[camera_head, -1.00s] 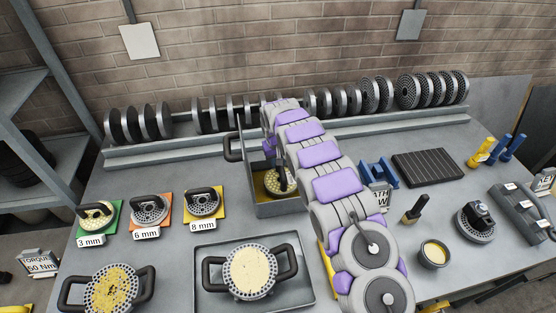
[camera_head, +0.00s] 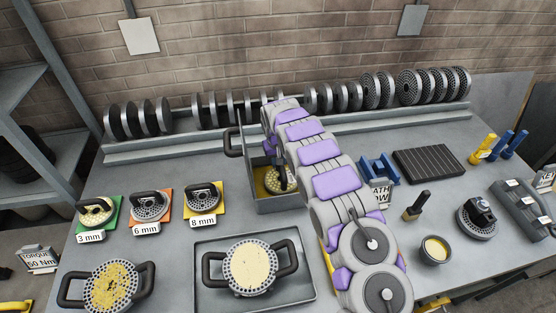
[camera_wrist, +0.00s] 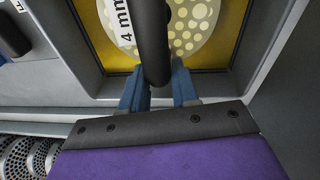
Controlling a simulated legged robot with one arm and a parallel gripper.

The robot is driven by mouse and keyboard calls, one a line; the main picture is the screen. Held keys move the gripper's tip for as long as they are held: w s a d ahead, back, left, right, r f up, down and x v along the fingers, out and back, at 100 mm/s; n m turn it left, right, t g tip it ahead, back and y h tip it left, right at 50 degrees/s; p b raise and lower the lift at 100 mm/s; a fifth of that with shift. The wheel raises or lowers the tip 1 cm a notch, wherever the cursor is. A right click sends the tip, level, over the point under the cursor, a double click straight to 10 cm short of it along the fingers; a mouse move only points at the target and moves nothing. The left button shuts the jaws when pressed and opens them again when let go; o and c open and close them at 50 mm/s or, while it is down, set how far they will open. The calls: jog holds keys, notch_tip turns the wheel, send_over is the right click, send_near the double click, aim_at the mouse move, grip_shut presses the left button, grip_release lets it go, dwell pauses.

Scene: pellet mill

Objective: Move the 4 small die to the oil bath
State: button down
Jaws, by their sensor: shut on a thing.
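The 4 mm small die (camera_head: 277,181) is inside the oil bath, a grey open-topped box (camera_head: 285,206) with yellow oil, in the middle of the table. In the wrist view the die (camera_wrist: 190,25) shows a pale perforated face, a "4 mm" label and a black handle (camera_wrist: 154,40). My gripper (camera_wrist: 160,85), with blue fingers, is shut on the black handle. The die sits low in the bath above or in the yellow oil (camera_wrist: 115,58); I cannot tell whether it rests on the bottom. My arm covers the right part of the bath in the head view.
Small dies on coloured mats labelled 3 mm (camera_head: 96,212), 6 mm (camera_head: 150,206) and 8 mm (camera_head: 202,198) stand at left. A larger die (camera_head: 250,268) lies in a front tray (camera_head: 210,303). A rack of discs (camera_head: 140,121) runs behind. A blue stand (camera_head: 379,170) is right of my arm.

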jog(key=shift+d+f+b, duration=0.1)
jog(key=shift+f+b, duration=0.5)
jog(key=shift+f, duration=0.85)
jog(key=shift+f, duration=0.15)
dwell(0.3)
grip_release()
dwell(0.7)
dwell(0.4)
jog(key=shift+s+a+r+p, duration=0.1)
jog(key=shift+s+r, duration=0.1)
jog(key=shift+r, duration=1.3)
jog(key=shift+s+a+r+p, duration=0.1)
jog(key=shift+s+r+p, duration=0.05)
jog(key=shift+r, duration=1.35)
jog(key=shift+s+r+p, duration=0.1)
jog(key=shift+s+r, duration=0.1)
jog(key=shift+r, duration=1.3)
